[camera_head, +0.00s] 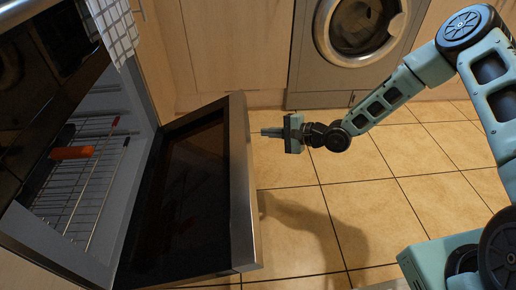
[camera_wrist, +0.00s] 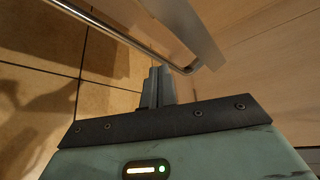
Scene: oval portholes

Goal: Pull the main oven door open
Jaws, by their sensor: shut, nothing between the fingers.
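The main oven door (camera_head: 180,200) is swung well open at the left of the head view, with dark glass inside and a silver edge. The oven cavity behind it is exposed. My gripper (camera_head: 265,132) is shut and empty, just right of the door's silver edge, near its far end. In the wrist view my gripper's fingers (camera_wrist: 157,85) are together, close to the end of a slim metal handle bar (camera_wrist: 125,38). I cannot tell whether they touch it. The handle is hidden behind the door in the head view.
A wire rack (camera_head: 85,190) in the oven holds an orange item (camera_head: 72,153). A checked towel (camera_head: 113,28) hangs above it. A washing machine (camera_head: 350,75) and wooden cupboards (camera_head: 235,45) line the back. The tiled floor (camera_head: 375,200) right of the door is clear.

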